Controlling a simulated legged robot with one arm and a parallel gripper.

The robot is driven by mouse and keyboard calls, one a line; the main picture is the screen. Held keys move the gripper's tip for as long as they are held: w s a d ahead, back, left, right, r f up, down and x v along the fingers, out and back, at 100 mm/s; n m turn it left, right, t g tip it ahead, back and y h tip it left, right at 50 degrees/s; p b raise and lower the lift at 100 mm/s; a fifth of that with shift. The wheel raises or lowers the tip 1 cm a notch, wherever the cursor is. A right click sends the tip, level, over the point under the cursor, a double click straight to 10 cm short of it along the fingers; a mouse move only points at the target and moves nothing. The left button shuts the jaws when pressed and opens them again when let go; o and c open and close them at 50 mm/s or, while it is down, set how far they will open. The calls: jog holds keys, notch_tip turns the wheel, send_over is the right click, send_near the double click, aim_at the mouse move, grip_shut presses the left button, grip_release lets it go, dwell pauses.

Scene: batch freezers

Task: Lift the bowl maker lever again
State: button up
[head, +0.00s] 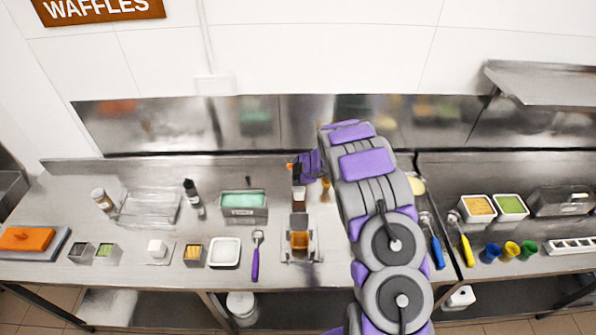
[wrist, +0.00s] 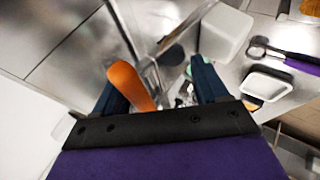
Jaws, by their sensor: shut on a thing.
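The bowl maker (head: 300,243) stands on the steel counter, a metal frame with an orange-brown part low at its front. Its upper part shows just left of my arm. My gripper (head: 301,168) is at the top of the bowl maker, beside a small orange bit of the lever (head: 290,166). In the wrist view the orange lever handle (wrist: 130,86) lies between the dark fingers of my gripper (wrist: 158,82), against the left finger. My gripper is shut on this handle. My arm hides the counter just right of the machine.
A purple-handled scoop (head: 256,256) and a white tray (head: 225,253) lie left of the machine. A container with a green top (head: 243,214) stands behind them. Blue (head: 437,252) and yellow (head: 467,251) scoops lie right of my arm. The steel backsplash rises behind.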

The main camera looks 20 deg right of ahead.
jog(key=shift+w+f, duration=0.1)
jog(key=shift+f, duration=0.25)
jog(key=shift+w+r, duration=0.25)
jog(key=shift+r, duration=0.2)
jog(key=shift+s+d+r, duration=0.15)
jog(key=shift+s+r, duration=0.05)
jog(key=shift+r, duration=0.5)
jog(key=shift+c, duration=0.9)
jog(key=b+v, duration=0.1)
jog(key=v, duration=1.4)
jog(key=shift+s+d+f, duration=0.15)
jog(key=shift+s+d, duration=0.1)
jog(key=shift+s, duration=0.35)
